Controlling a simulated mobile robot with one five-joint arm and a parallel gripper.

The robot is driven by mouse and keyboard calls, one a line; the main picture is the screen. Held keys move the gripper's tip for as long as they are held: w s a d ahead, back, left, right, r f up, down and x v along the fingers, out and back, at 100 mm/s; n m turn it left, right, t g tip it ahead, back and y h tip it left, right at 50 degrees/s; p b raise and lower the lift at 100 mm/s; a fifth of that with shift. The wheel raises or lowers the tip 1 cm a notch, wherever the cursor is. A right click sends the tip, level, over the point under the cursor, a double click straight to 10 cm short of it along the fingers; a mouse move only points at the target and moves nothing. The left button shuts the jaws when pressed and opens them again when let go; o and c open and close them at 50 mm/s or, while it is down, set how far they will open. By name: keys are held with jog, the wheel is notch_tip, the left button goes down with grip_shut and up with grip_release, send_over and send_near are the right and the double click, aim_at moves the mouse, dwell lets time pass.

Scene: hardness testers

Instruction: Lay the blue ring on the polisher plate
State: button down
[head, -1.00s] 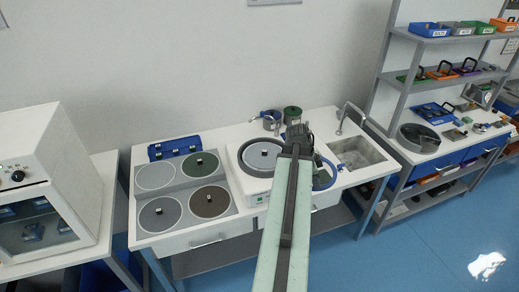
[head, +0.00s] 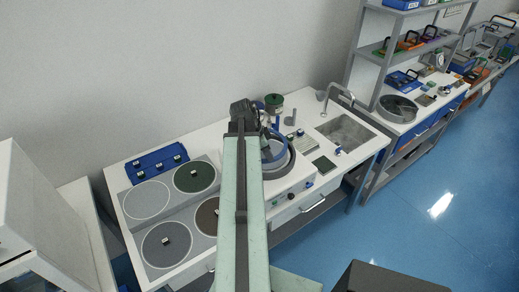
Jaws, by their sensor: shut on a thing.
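My gripper (head: 262,130) is at the end of my arm, over the left part of the polisher. Its fingers are mostly hidden by my wrist and arm. It is shut on the blue ring (head: 284,152), which shows as a thin blue band just right of my arm. The ring is over the polisher's round plate, inside the dark bowl rim (head: 291,168). I cannot tell whether it touches the plate. The polisher's white body (head: 300,181) shows right of my arm, and its left side is hidden.
A green-topped pot (head: 273,103) stands behind the polisher. Right of it are a dark green pad (head: 324,164) and a sink (head: 346,130) with a tap. Left are round discs (head: 147,200) and a blue rack (head: 157,161). A shelf unit stands further right.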

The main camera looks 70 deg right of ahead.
jog(key=shift+s+d+f+m+b, duration=0.1)
jog(key=shift+d+f+m+b, duration=0.35)
jog(key=shift+d, duration=0.4)
jog(key=shift+a+f+b, duration=0.1)
jog(key=shift+f+b, duration=0.3)
notch_tip(320, 180, down, 4)
jog(key=b, duration=0.3)
jog(key=shift+r+b, duration=0.1)
jog(key=shift+b, duration=0.3)
jog(key=shift+f+b, duration=0.55)
jog(key=c, duration=1.5)
grip_release()
jog(key=shift+o, duration=0.2)
